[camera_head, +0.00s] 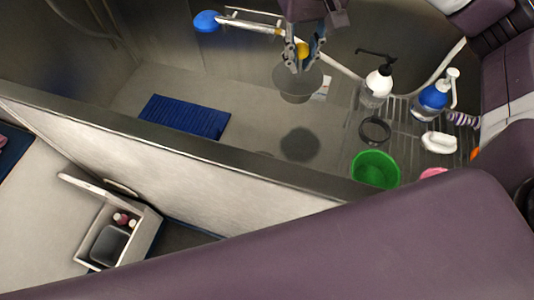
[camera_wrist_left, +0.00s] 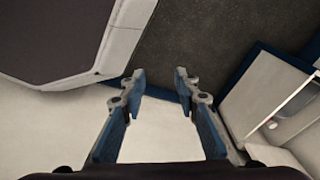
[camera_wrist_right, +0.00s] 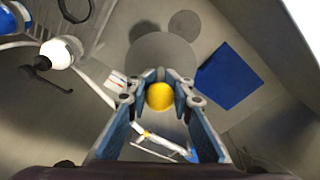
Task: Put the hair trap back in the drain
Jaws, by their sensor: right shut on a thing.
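The hair trap is a grey round disc (camera_head: 297,85) with a yellow knob. My right gripper (camera_head: 302,52) is shut on the yellow knob and holds the disc above the tub floor. The right wrist view also shows the gripper (camera_wrist_right: 160,88) on the knob, with the disc (camera_wrist_right: 160,50) beyond it. A dark round patch (camera_head: 300,146) lies on the tub floor below the disc. Two dark round patches show past the disc in the right wrist view; I cannot tell surely which is drain or shadow. My left gripper (camera_wrist_left: 160,92) is open and empty, outside the head view.
A blue mat (camera_head: 185,117) lies on the tub floor at left. A rack (camera_head: 400,112) at right bears a white bottle (camera_head: 378,83) and a blue bottle (camera_head: 433,100). A green bowl (camera_head: 375,169) sits by the tub wall (camera_head: 170,155). The floor between mat and rack is mostly clear.

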